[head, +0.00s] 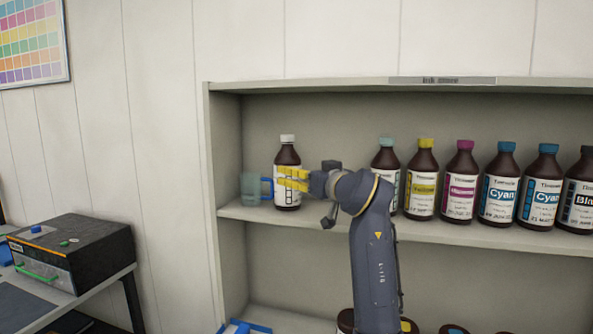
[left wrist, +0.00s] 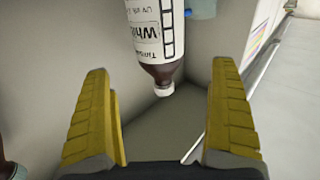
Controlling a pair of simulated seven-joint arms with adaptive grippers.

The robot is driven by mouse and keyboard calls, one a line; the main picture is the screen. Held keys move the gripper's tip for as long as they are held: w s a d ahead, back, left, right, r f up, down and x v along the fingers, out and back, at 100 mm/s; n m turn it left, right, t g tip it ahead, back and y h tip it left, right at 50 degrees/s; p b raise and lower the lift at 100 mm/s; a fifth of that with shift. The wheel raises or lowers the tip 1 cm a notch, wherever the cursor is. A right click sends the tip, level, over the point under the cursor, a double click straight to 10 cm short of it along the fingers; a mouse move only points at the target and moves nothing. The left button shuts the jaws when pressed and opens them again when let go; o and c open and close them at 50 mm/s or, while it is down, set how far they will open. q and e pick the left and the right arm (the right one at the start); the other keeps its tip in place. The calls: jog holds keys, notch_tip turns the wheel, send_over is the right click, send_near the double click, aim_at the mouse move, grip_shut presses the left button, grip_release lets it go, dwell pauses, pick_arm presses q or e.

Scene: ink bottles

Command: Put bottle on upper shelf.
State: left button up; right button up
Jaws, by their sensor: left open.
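A brown bottle (head: 289,155) with a white cap and white label stands upright on the upper shelf (head: 330,223), near its left end. My left gripper (head: 284,179) is at this bottle, its yellow fingers overlapping the label in the head view. In the left wrist view the bottle (left wrist: 158,38) appears upside down, with "White" partly readable, and my left gripper (left wrist: 160,72) is spread wide. The bottle lies between and beyond the fingertips, with visible gaps on both sides. My right gripper is out of view.
A blue-handled translucent cup (head: 252,188) stands just left of the bottle. To the right, a row of bottles, including yellow (head: 422,183), magenta (head: 461,185) and cyan (head: 500,187), fills the shelf. More bottle tops (head: 453,329) show below. A black box (head: 70,250) sits on the left table.

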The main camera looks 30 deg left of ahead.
pick_arm(q)
jog(key=shift+v, duration=1.15)
